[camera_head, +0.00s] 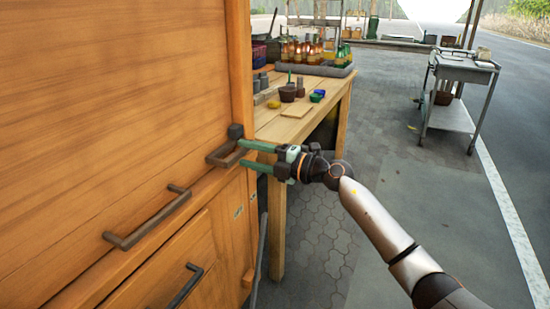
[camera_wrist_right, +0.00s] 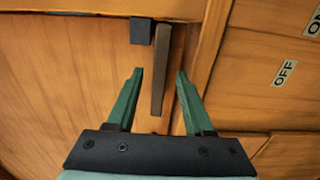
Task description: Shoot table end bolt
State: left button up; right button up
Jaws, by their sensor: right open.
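My right gripper (camera_head: 242,154) is open at the right edge of a wooden cabinet (camera_head: 120,90), its two green fingers pointing left. In the right wrist view the gripper (camera_wrist_right: 159,72) has a brown bar (camera_wrist_right: 160,58) between its fingertips, with a gap on each side. In the head view this bar looks like a small dark bracket (camera_head: 222,160) just beyond the fingertips. A dark block (camera_head: 236,131) sits just above it, and the block also shows in the right wrist view (camera_wrist_right: 142,31). I cannot tell which part is the end bolt. My left gripper is not in view.
A long handle (camera_head: 150,220) and a lower handle (camera_head: 187,286) stick out from the cabinet. A wooden table (camera_head: 335,92) with pots and bottles stands behind the gripper. A grey cart (camera_head: 465,70) stands at the right. OFF lettering (camera_wrist_right: 285,73) shows on the wood.

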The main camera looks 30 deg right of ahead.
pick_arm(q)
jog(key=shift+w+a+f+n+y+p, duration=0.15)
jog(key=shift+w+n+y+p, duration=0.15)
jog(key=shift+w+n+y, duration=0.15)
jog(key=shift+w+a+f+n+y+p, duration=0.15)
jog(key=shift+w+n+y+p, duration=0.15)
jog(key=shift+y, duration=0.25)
pick_arm(e)
jog(key=v, duration=1)
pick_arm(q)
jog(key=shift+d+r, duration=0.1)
pick_arm(e)
jog(key=shift+d, duration=0.1)
